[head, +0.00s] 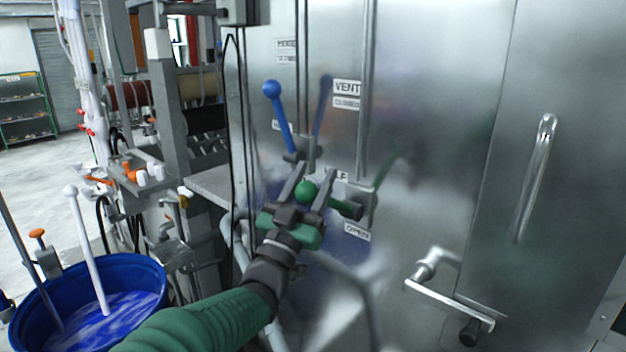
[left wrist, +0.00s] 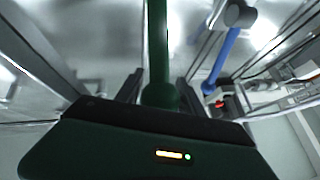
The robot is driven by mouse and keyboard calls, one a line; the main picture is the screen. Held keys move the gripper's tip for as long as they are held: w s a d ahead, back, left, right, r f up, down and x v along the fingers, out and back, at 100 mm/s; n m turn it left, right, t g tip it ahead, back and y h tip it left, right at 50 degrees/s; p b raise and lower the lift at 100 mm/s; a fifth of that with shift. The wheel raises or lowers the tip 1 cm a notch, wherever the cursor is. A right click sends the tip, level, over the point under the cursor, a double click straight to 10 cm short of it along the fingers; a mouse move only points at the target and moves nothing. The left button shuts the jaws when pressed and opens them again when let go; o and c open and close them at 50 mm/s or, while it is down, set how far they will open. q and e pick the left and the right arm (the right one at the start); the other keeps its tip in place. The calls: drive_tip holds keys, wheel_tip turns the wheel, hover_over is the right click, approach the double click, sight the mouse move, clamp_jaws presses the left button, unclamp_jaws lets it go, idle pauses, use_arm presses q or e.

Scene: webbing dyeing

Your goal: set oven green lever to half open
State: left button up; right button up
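The green lever shows in the head view as a round green knob (head: 307,192) with a green shaft running right to a grey pivot on the steel oven front (head: 450,130). My left gripper (head: 316,171) is at the knob, one finger on each side of it. In the left wrist view the green knob (left wrist: 160,95) sits between the two spread fingers (left wrist: 158,84), and the green shaft rises away from it. The fingers look apart from the knob, though contact is hard to judge. My right gripper is not in view.
A blue lever (head: 281,117) stands up and left of the green one, and shows in the left wrist view (left wrist: 228,55). VENT (head: 347,87) and OPEN (head: 357,232) labels are on the panel. Metal door handles (head: 535,178) are at right. A blue dye tub (head: 90,308) is lower left.

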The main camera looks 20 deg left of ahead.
use_arm(q)
drive_tip(key=shift+o, duration=1.1)
drive_tip(key=shift+w, duration=0.15)
drive_tip(key=shift+s, duration=0.2)
drive_tip(key=b+v, duration=0.4)
drive_tip(key=v, duration=1.2)
drive_tip(key=shift+f+b, duration=0.3)
drive_tip(key=shift+f, duration=0.05)
drive_tip(key=shift+s+a, duration=0.1)
